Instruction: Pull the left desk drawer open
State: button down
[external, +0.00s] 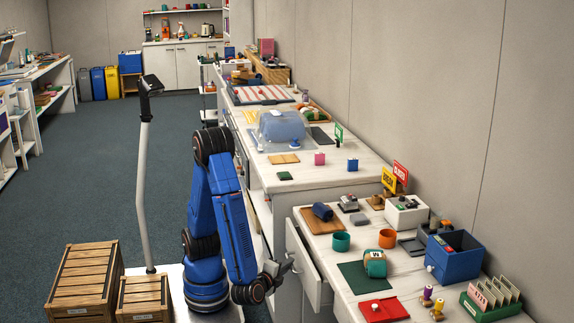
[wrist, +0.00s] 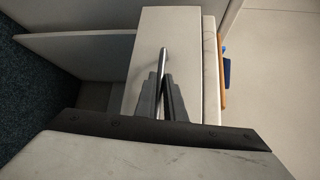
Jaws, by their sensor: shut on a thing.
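The left desk drawer has a pale front (external: 302,262) at the near left side of the desk, below the desktop. In the external view its front stands a little out from the desk edge, with a narrow gap behind it. My gripper (external: 284,268) is at this front, low beside the desk. In the wrist view my gripper (wrist: 163,88) has its two dark fingers closed around the metal bar handle (wrist: 164,62) on the pale drawer front (wrist: 184,60). The lower part of the handle is hidden between the fingers.
The desktop holds a wooden board (external: 322,220), a green mat (external: 362,277), a red pad (external: 384,309), cups and a blue bin (external: 454,256). Wooden crates (external: 84,280) stand at the left.

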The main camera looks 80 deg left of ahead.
jog(key=s, duration=2)
jog(key=shift+s, duration=0.25)
jog(key=c, duration=1.8)
grip_release()
jog(key=shift+c, duration=0.2)
jog(key=shift+d, duration=0.1)
jog(key=v, duration=1.7)
jog(key=shift+s, duration=0.15)
